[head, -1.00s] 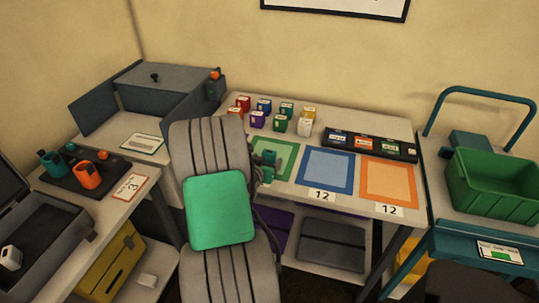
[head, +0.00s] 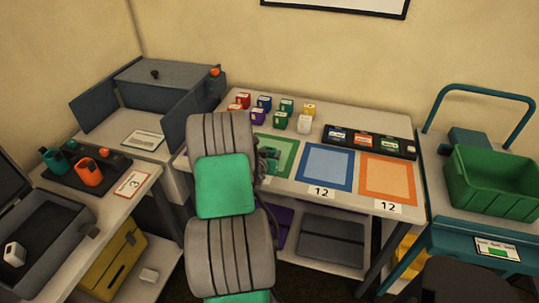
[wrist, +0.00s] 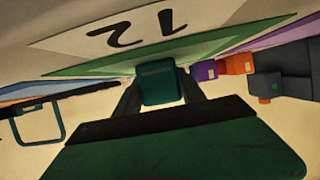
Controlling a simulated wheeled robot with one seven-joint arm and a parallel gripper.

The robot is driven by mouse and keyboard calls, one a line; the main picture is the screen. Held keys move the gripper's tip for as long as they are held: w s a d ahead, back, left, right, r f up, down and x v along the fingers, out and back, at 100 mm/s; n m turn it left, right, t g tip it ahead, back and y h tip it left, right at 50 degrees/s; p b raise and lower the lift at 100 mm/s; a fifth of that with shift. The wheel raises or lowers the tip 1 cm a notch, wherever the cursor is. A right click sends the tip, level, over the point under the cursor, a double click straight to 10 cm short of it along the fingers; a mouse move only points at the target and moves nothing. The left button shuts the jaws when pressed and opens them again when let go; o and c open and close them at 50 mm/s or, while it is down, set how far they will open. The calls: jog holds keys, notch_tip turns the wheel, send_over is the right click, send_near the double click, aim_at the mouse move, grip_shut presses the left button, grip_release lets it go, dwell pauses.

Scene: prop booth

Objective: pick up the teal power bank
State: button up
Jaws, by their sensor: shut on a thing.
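The teal power bank (wrist: 160,82) is a small dark teal block with rounded edges, seen in the wrist view between the two dark fingers. My gripper (wrist: 162,96) is shut on it. Behind it are the green-bordered mat (wrist: 110,62) and a card marked 12, upside down in this view. I cannot tell how far the power bank is above the table.
Several small coloured boxes (head: 264,104) stand at the back left of the table. A black rack (head: 400,150) lies behind the blue mat (head: 325,165) and orange mat (head: 388,180), both bare. A grey cabinet (head: 165,78) is left and a green crate (head: 495,190) right.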

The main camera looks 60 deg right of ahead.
grip_shut()
